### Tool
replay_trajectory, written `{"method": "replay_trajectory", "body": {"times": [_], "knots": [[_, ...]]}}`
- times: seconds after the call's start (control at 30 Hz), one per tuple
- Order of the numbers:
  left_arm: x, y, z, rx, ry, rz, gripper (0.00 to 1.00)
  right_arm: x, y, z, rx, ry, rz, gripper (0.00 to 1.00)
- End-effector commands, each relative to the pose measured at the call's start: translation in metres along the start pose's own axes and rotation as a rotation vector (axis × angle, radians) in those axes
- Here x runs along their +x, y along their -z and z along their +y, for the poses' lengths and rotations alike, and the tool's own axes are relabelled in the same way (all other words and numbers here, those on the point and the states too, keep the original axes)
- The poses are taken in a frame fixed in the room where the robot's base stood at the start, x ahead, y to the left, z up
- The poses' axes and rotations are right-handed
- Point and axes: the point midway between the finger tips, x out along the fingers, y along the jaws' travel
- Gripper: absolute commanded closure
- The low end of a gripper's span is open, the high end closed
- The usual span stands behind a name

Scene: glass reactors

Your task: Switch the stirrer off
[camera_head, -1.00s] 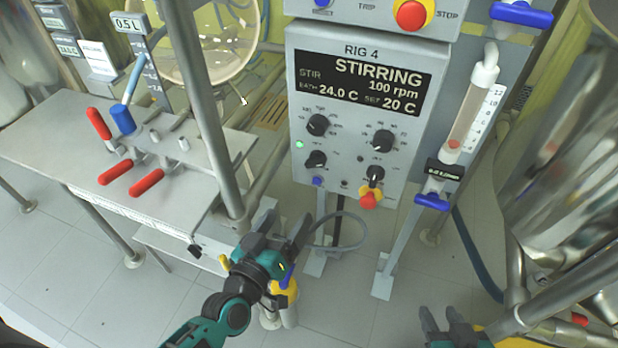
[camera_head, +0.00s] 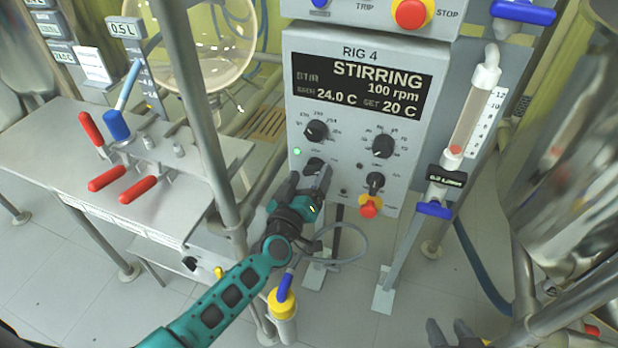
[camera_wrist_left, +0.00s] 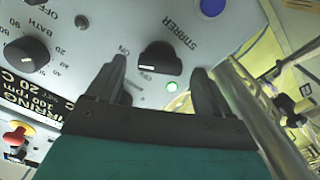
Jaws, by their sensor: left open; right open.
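My left gripper (camera_head: 309,181) is open and empty, just below the knob. In its wrist view the fingers (camera_wrist_left: 159,68) straddle the knob's line; contact cannot be told. My right gripper (camera_head: 453,332) is open at the bottom edge, far from the box.
Other knobs (camera_head: 383,146) and a red-yellow button (camera_head: 370,206) sit to the right on the panel. A red stop button (camera_head: 411,12) is above. A metal post (camera_head: 205,110) stands left of the box, near my left arm. A flow tube (camera_head: 471,115) stands at right.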

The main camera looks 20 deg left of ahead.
Motion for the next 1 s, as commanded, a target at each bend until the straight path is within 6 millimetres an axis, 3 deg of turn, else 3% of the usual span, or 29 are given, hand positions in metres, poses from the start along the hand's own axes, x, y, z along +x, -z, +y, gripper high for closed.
{"method": "replay_trajectory", "body": {"times": [0.4,1.0], "knots": [[0.0077,0.0000,0.0005,-0.001,-0.001,-0.001,0.20,0.0012,0.0040,-0.0017,0.000,0.004,0.006,0.57],[0.0074,0.0000,0.0004,0.000,-0.001,-0.001,0.75,0.0011,0.0004,-0.0011,0.005,0.001,0.001,0.57]]}}
